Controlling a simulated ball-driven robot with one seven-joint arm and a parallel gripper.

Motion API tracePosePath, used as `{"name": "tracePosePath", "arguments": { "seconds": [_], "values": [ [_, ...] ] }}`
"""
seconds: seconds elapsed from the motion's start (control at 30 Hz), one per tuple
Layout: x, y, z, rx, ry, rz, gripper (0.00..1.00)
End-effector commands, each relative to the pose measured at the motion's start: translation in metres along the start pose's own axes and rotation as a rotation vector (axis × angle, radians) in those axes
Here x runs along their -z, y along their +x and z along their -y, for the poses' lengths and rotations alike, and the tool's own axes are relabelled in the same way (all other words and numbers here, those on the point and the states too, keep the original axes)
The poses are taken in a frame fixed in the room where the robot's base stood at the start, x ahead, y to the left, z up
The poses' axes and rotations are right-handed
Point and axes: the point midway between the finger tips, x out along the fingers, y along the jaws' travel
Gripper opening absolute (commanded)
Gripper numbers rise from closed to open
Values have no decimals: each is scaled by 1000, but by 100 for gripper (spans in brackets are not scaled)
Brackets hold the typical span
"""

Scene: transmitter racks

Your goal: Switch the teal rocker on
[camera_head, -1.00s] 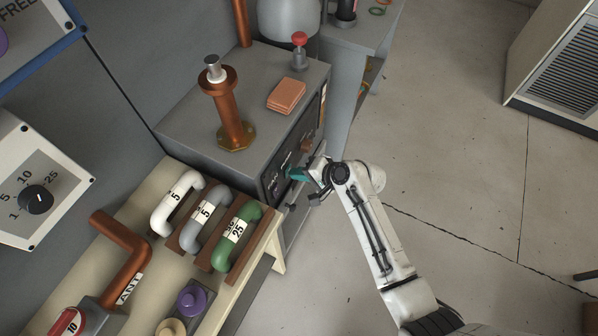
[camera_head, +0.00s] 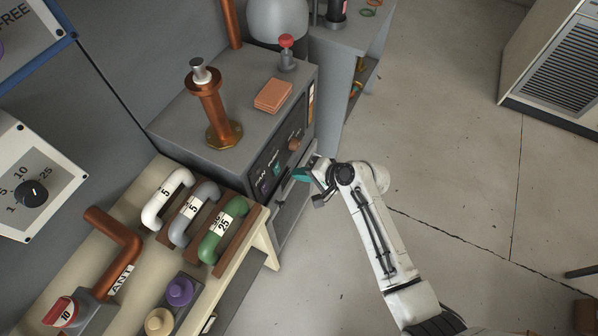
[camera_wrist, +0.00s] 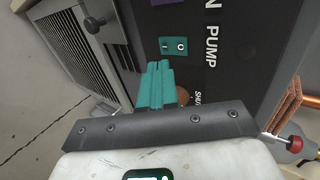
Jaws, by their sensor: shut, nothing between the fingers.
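The teal rocker (camera_wrist: 173,46) is set in the dark panel (camera_wrist: 228,50) beside the word PUMP, its faces marked I and O. I cannot tell which side is pressed in. In the head view the rocker (camera_head: 277,168) is a small teal patch on the front of the grey cabinet (camera_head: 180,125). My gripper (camera_head: 299,174) is just right of the panel, apart from the rocker. In the wrist view its teal fingers (camera_wrist: 155,72) are together and empty, pointing at the panel just below the rocker. They partly hide a copper-brown knob (camera_wrist: 183,96).
A copper post (camera_head: 212,112), orange blocks (camera_head: 273,95) and a red-topped plunger (camera_head: 286,42) stand on the cabinet. A bench with white, grey and green handles (camera_head: 222,230) is at the left front.

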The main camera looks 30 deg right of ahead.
Motion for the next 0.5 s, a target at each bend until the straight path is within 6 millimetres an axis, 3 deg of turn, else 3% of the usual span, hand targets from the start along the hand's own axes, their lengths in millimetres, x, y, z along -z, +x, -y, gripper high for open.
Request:
{"name": "tracePosePath", "arguments": {
  "seconds": [0.5],
  "values": [
    [0, -73, -1, -1, 0, -1, 0]
  ]
}}
